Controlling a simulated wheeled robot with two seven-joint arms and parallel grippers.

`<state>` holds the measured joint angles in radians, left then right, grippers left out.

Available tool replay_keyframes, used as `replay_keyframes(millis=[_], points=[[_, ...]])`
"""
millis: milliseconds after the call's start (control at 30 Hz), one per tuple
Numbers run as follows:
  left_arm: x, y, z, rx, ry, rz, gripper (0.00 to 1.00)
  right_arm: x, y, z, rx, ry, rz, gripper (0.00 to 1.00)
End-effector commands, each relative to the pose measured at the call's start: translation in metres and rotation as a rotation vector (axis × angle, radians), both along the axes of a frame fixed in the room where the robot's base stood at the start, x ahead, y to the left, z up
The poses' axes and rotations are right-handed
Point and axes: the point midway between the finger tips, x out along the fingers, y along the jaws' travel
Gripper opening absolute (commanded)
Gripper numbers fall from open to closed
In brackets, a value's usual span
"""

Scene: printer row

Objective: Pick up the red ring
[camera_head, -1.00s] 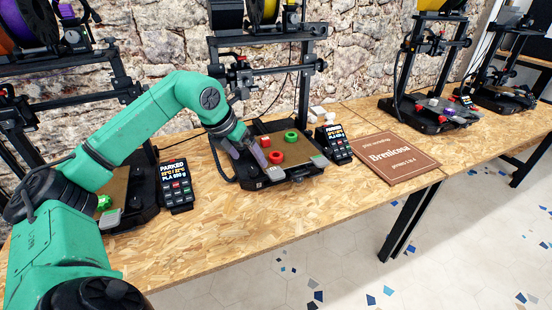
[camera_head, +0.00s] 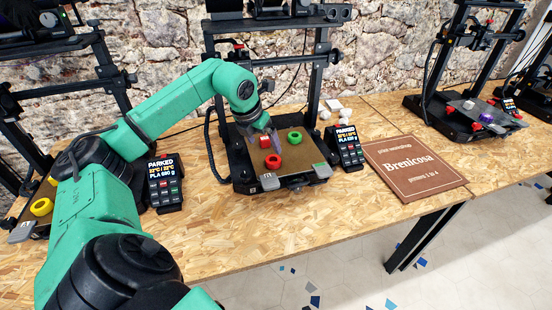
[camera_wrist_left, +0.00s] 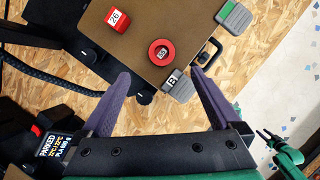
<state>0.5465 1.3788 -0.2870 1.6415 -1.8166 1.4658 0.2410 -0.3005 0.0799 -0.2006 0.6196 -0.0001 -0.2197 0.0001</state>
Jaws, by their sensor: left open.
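The red ring (camera_head: 273,166) lies flat on the brown bed of the middle printer, near the bed's front. It also shows in the left wrist view (camera_wrist_left: 152,54), just beyond the gap between the fingertips. My left gripper (camera_head: 265,137) has purple fingers spread apart with nothing between them. It is over the bed, behind the ring in the head view, and not touching it. In the wrist view my left gripper (camera_wrist_left: 160,73) has one finger each side of the ring's line.
A red block (camera_head: 264,141) and a green ring (camera_head: 294,136) share the bed. The printer's frame (camera_head: 329,90) rises behind. A yellow ring (camera_head: 41,207) is on the left printer.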

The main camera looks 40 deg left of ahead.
Motion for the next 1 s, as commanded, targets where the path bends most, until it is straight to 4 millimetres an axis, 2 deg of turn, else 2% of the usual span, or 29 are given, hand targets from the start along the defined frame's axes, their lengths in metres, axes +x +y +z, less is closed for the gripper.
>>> replay_keyframes(millis=[67, 167, 400, 500, 733, 867, 900, 967, 1000], points=[[0.007, 0.000, -0.016, -0.004, 0.005, 0.000, 0.97, -0.010, 0.000, 0.007, -0.001, 0.017, -0.001, 0.50], [0.014, 0.001, -0.031, -0.004, 0.001, 0.001, 0.97, -0.014, 0.000, 0.010, -0.001, 0.022, -0.001, 0.50], [0.031, -0.002, -0.063, -0.006, 0.002, 0.000, 0.97, 0.003, 0.001, 0.032, 0.001, -0.005, -0.001, 0.50], [0.037, 0.000, -0.080, -0.004, 0.001, 0.002, 0.97, 0.005, 0.001, 0.033, 0.002, -0.009, -0.001, 0.50], [0.039, 0.001, -0.085, 0.000, -0.001, 0.000, 0.97, 0.004, 0.001, 0.031, 0.001, -0.006, -0.001, 0.50], [0.038, 0.001, -0.085, 0.000, -0.001, 0.000, 0.48, 0.002, 0.001, 0.031, 0.001, -0.004, -0.001, 0.50], [0.038, 0.001, -0.085, 0.000, -0.001, 0.000, 0.33, 0.002, 0.001, 0.031, 0.001, -0.003, -0.001, 0.50], [0.038, 0.001, -0.085, 0.000, -0.001, 0.000, 0.10, 0.001, 0.001, 0.031, 0.001, -0.002, -0.001, 0.50], [0.038, 0.001, -0.085, 0.000, -0.001, 0.000, 0.10, 0.001, 0.001, 0.031, 0.000, -0.001, -0.001, 0.50]])
